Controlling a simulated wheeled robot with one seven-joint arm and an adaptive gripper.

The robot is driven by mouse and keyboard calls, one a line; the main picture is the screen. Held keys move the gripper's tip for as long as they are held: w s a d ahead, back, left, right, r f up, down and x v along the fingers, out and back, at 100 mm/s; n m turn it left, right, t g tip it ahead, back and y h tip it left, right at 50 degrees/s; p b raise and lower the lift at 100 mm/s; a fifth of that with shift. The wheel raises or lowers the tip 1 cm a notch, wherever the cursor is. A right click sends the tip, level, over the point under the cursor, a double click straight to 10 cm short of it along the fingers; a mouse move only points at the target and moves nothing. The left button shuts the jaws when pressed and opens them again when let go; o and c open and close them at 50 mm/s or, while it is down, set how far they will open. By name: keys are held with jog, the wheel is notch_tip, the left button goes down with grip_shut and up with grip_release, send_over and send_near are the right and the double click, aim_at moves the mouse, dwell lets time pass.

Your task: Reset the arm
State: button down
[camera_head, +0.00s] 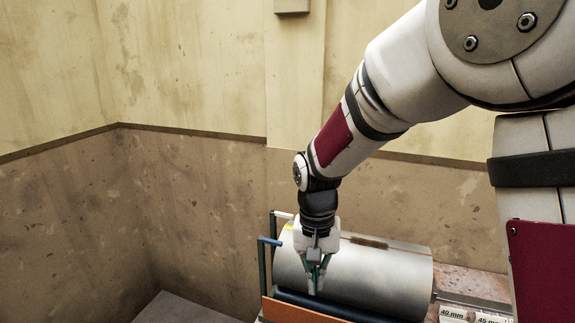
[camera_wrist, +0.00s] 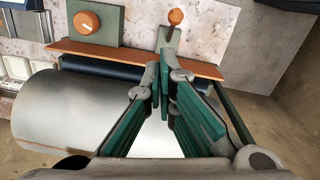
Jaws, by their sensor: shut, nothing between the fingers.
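My gripper (camera_head: 316,281) hangs from my arm, pointing down, in front of a large pale metal cylinder (camera_head: 385,277). In the wrist view my gripper (camera_wrist: 163,92) has its green-padded fingers brought together at the tips, with nothing between them. The cylinder (camera_wrist: 70,110) lies to the left of and below the fingers there. My arm reaches down from the upper right in the head view and is bent, not folded in. I cannot tell whether the fingertips touch anything.
A dark roller (camera_head: 310,304) runs along the cylinder's front, beside an orange edge strip (camera_wrist: 130,55). An orange knob (camera_wrist: 87,22) and an orange-topped lever (camera_wrist: 175,18) stand beyond it. Labelled blocks (camera_head: 453,314) sit at right. Walls rise behind; a grey slab (camera_head: 180,308) lies at lower left.

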jog(key=s+d+r+t, duration=0.3)
jog(key=s+d+r, duration=0.35)
jog(key=r, duration=0.45)
jog(key=s+d+r+n+t+b, duration=0.2)
jog(key=s+d, duration=0.4)
jog(key=s, duration=0.4)
jog(key=shift+s+d+r+t, duration=0.3)
jog(key=shift+r+t, duration=0.2)
jog(key=shift+r, duration=0.25)
